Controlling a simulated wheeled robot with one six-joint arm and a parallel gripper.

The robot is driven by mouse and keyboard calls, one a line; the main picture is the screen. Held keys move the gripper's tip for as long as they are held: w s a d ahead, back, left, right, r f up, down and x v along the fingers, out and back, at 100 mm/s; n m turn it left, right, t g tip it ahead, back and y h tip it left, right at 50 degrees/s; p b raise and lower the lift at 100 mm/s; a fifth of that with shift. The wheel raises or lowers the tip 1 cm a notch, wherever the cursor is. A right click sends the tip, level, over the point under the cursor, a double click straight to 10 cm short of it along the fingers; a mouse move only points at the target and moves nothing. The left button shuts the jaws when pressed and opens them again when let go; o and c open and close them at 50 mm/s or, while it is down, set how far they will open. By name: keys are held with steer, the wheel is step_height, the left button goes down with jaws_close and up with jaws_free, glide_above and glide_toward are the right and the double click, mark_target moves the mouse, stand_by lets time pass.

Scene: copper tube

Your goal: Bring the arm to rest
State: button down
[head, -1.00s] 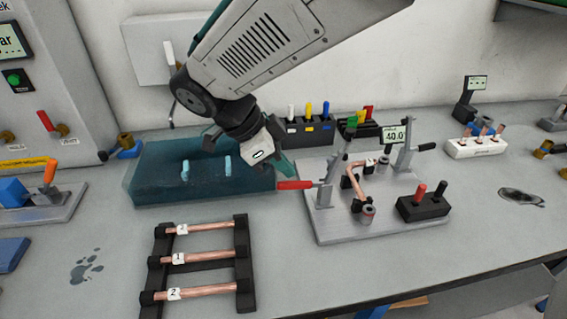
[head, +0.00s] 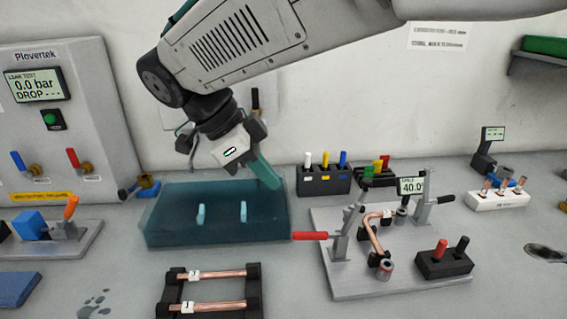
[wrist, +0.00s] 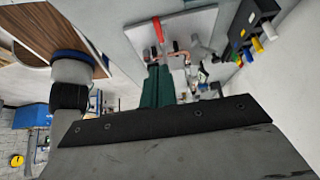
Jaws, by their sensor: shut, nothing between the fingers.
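My gripper (head: 266,174) is at the end of the arm in the head view, above the right back part of a dark teal water tank (head: 165,228). Its green fingers are together and hold nothing. In the wrist view the green fingers (wrist: 156,85) point toward the fixture plate. The arm reaches in from the upper right, with its wrist hanging down. A bent copper tube (head: 374,235) sits in the fixture on the grey plate (head: 345,288), right of the gripper and apart from it.
A rack (head: 253,290) with copper tubes stands in front of the tank. A red-handled clamp (head: 310,236) sticks out toward the tank. Marker holders (head: 322,182) stand behind. A leak test panel (head: 75,120) is at left. The air above the bench's front is clear.

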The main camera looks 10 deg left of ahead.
steer(key=s+d+f+n+y, duration=0.1)
steer(key=s+d+n, duration=0.4)
steer(key=d, duration=0.7)
steer(key=s+d+f+n+y, duration=0.1)
steer(key=s+d+n+y, duration=0.2)
steer(key=d, duration=0.9)
steer(key=s+d+f+n+y, duration=0.2)
steer(key=s+d+n, duration=0.4)
steer(key=d, duration=0.7)
steer(key=shift+s+n, duration=0.4)
steer(key=shift+s, duration=0.15)
